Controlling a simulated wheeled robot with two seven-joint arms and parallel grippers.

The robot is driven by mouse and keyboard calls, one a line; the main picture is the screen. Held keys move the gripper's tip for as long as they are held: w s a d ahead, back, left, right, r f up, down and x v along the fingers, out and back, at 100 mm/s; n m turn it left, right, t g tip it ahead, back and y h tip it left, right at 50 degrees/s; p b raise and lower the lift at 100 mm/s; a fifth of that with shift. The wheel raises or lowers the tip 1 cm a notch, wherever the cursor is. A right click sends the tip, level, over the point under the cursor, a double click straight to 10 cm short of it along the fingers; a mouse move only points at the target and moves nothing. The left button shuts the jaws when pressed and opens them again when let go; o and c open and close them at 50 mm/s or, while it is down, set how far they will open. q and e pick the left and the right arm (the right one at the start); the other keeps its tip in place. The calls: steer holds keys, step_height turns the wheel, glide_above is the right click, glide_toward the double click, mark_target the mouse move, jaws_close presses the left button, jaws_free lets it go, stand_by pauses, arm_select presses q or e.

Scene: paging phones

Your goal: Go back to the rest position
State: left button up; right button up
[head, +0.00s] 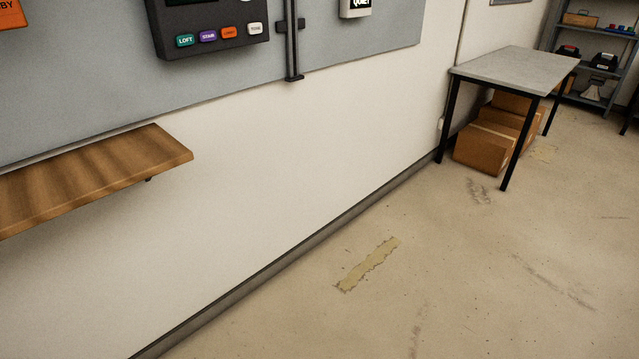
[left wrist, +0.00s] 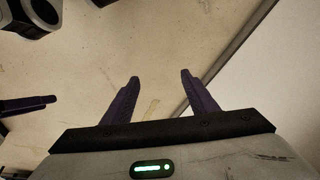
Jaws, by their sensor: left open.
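The head view shows neither of my grippers. In the left wrist view my left gripper (left wrist: 160,76) has its two dark purple fingers spread apart, with nothing between them. Bare floor and the wall's foot lie beyond the fingers. A similar dark purple finger-like part (left wrist: 28,105) enters at that view's left edge; it looks like part of my right gripper, and the rest of it is out of frame. In the head view a dark panel (head: 212,22) on the grey wall board has a row of coloured buttons, one marked LOFT (head: 185,41).
A wooden shelf (head: 95,175) juts from the wall at left. A grey-topped table (head: 515,68) stands at right with cardboard boxes (head: 483,147) beneath. The floor in front is clear.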

arm_select(q)
steer(key=w+d+f+t+h, duration=0.1)
steer(key=d+f+t, duration=0.1)
steer(key=f, duration=0.3)
steer(key=w+d+f+t+h, duration=0.1)
steer(key=w+d+f+t, duration=0.1)
steer(key=f, duration=0.4)
steer(key=shift+w+d+f+t, duration=0.3)
steer(key=shift+d+t, duration=0.2)
steer(key=shift+d, duration=0.5)
